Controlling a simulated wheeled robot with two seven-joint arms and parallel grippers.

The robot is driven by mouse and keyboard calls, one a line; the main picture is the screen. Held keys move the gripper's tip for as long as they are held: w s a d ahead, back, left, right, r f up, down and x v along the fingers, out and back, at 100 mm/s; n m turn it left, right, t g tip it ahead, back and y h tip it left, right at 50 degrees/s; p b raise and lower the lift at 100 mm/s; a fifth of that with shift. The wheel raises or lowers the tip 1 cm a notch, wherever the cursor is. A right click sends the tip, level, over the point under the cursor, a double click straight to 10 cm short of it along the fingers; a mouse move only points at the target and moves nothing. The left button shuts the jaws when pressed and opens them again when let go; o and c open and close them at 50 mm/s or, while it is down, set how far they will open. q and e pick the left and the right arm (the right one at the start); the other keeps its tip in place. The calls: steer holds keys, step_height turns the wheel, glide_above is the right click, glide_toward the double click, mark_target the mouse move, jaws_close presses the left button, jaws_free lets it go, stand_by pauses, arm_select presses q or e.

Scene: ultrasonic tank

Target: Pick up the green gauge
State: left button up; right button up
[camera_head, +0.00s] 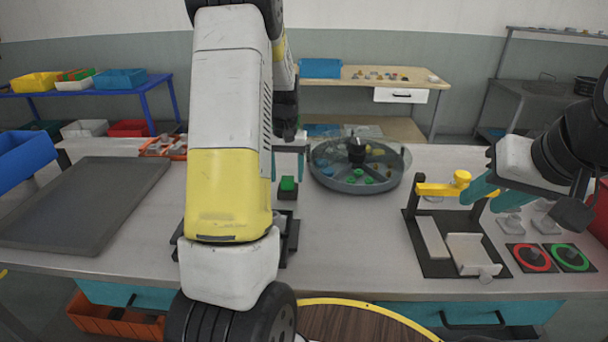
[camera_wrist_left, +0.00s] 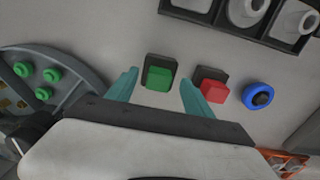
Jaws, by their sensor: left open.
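The green gauge (camera_head: 287,184) looks like a small green block on a dark square base, standing on the grey bench left of the round tray. In the left wrist view the green gauge (camera_wrist_left: 158,78) lies between the fingertips, beyond them. My left gripper (camera_head: 288,165) is open and empty, pointing down over the gauge; its arm hides part of the bench. My right gripper (camera_head: 483,191) is at a yellow handle (camera_head: 440,188) on a dark fixture at the right. Its fingers overlap the handle, and whether they grip it is unclear.
A red block (camera_wrist_left: 213,88) on a dark base and a blue ring (camera_wrist_left: 258,95) stand beside the gauge. A round divided tray (camera_head: 350,187) holds green pieces. A dark holder (camera_wrist_left: 232,22) with white parts is close by. A flat dark tray (camera_head: 80,205) lies at left.

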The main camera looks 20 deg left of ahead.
mark_target(288, 185)
arm_select(q)
steer(key=shift+f, duration=1.45)
jaws_close()
steer(key=shift+r, duration=0.1)
